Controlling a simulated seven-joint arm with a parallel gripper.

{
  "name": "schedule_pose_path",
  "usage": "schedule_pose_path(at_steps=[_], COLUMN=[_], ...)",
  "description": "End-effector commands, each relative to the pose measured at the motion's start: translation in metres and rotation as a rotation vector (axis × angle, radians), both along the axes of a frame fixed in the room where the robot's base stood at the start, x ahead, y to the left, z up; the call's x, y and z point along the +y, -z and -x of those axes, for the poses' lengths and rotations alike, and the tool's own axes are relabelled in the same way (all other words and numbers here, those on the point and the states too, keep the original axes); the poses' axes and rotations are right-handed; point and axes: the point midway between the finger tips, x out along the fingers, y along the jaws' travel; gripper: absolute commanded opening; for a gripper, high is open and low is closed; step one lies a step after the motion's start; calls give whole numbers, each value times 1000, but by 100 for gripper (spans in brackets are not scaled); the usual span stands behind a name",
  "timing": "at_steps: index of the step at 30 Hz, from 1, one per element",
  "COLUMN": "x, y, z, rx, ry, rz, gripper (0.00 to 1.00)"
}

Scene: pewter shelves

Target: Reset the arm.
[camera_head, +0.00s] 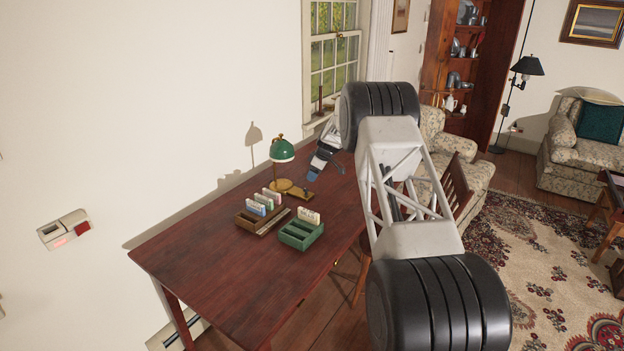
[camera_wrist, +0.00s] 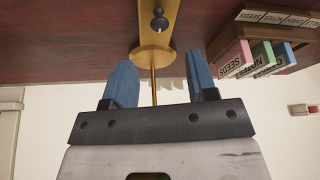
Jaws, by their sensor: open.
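My arm reaches over the dark red wooden table (camera_head: 200,255) from the right. My gripper (camera_head: 313,174) is above the table's far end, right of the green-shaded lamp (camera_head: 282,150). In the wrist view, my gripper (camera_wrist: 161,82) shows two blue fingers spread apart with nothing clasped. The lamp's thin brass stem (camera_wrist: 154,88) appears between the fingers in that view; I cannot tell how far beyond them it is. The brass base (camera_wrist: 155,57) carries a dark knob (camera_wrist: 159,24). The lamp's shade does not show in the wrist view.
A brown divided box (camera_head: 242,221) holds several labelled small packets (camera_head: 262,201). A green divided box (camera_head: 296,243) beside it has a cream packet (camera_head: 309,217) at its back. The table's near left is clear. A window (camera_head: 333,50) and a wooden chair (camera_head: 457,185) are nearby.

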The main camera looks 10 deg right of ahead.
Motion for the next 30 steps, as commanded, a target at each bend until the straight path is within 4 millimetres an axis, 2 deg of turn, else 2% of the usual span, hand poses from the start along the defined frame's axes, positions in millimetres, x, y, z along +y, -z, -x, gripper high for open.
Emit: schedule_pose_path(at_steps=[12, 17, 23, 30], x=[-1, 0, 4, 12], y=[-2, -11, -41, -94], z=[1, 5, 25, 67], rx=[0, 3, 15, 39], ry=[1, 9, 44, 113], rz=[0, 2, 8, 17], gripper=[52, 52, 52, 52])
